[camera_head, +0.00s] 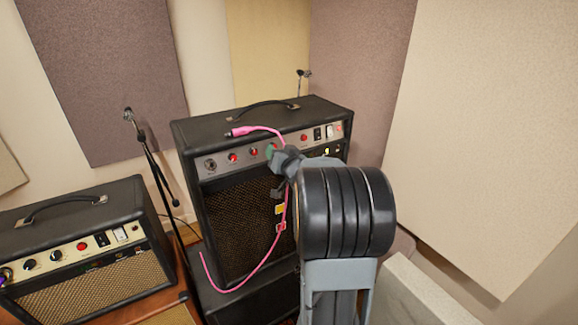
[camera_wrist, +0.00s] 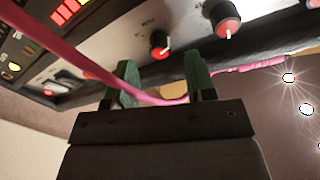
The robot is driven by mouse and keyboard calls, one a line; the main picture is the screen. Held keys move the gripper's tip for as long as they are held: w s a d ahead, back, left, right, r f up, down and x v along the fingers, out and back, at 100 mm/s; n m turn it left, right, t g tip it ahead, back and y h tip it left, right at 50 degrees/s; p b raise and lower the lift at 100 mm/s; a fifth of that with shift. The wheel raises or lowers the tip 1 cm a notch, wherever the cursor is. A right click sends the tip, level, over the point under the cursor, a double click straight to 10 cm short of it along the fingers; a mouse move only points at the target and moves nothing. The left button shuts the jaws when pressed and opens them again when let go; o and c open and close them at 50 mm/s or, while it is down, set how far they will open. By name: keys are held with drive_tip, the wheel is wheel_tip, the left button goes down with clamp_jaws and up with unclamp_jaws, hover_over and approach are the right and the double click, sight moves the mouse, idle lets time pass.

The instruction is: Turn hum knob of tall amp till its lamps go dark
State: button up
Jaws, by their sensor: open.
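The tall amp (camera_head: 235,215) stands in the middle of the head view, its control panel facing me. Its panel carries several red-capped knobs; two show in the wrist view, a nearer knob (camera_wrist: 159,43) and another knob (camera_wrist: 224,18). I cannot read which is the hum knob. Lit red, orange and yellow lamps (camera_wrist: 66,11) show at the wrist view's upper left. My gripper (camera_head: 272,155) is at the panel, largely hidden by my arm. In the wrist view its green fingers (camera_wrist: 160,66) are apart and empty of any knob, just short of the nearer knob.
A pink cable (camera_head: 252,268) hangs over the amp's front; it crosses close by my fingers in the wrist view (camera_wrist: 95,70). A smaller amp (camera_head: 95,255) sits at left. A microphone stand (camera_head: 155,165) stands between the amps. Wall panels close off the right.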

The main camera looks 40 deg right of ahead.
drive_tip(key=b+v, duration=0.1)
drive_tip(key=v, duration=1)
drive_tip(key=shift+r, duration=0.1)
drive_tip(key=d+f+n+p, duration=0.1)
drive_tip(key=d+n+p, duration=0.1)
drive_tip(key=d+p, duration=0.2)
drive_tip(key=w+n+y+p, duration=0.3)
drive_tip(key=w+n, duration=0.4)
drive_tip(key=w, duration=0.6)
drive_tip(key=shift+w+a+r+t+p, duration=0.2)
drive_tip(key=shift+w+a+t+p, duration=0.1)
drive_tip(key=shift+p, duration=0.1)
drive_tip(key=shift+c, duration=0.2)
